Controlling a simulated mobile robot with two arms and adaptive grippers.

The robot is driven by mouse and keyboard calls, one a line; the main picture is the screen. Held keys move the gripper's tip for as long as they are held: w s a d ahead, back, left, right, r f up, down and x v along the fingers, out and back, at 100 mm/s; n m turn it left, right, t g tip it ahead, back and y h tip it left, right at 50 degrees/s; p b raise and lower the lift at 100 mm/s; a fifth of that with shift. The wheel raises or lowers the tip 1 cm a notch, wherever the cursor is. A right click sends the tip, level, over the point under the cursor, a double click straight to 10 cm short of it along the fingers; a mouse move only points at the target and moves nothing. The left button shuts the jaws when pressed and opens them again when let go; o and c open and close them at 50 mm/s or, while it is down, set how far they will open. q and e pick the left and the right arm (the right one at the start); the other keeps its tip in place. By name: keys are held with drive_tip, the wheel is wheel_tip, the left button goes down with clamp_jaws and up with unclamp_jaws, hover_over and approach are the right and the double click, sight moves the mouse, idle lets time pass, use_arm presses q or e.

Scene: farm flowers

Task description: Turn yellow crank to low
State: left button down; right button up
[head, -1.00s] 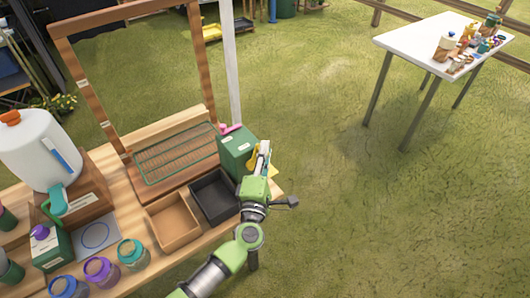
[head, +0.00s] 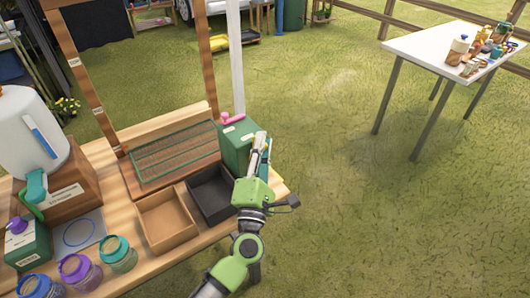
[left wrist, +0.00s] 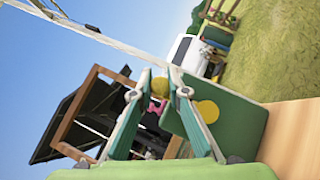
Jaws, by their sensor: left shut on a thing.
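The green box (head: 235,142) stands at the right end of the wooden bench, with a pink handle (head: 232,119) on top. My left gripper (head: 261,145) is at the box's right side. In the left wrist view the yellow crank (left wrist: 185,92) shows between the fingertips of my left gripper (left wrist: 163,80), which is shut on it. A round yellow disc (left wrist: 207,111) is on the box face beside it. In the head view the gripper hides the crank. I cannot read any low mark. My right gripper is out of view.
A brown tray (head: 144,216) and a black tray (head: 228,203) lie on the bench (head: 122,196) left of my arm. Jars (head: 117,268) stand at the front left. A white table (head: 425,45) with small items stands at the far right. Grass right of the bench is clear.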

use_arm(q)
drive_tip(key=shift+f, duration=0.15)
drive_tip(key=c, duration=1.9)
unclamp_jaws()
drive_tip(key=shift+s, duration=0.1)
drive_tip(key=v, duration=1.2)
drive_tip(key=shift+a, duration=0.1)
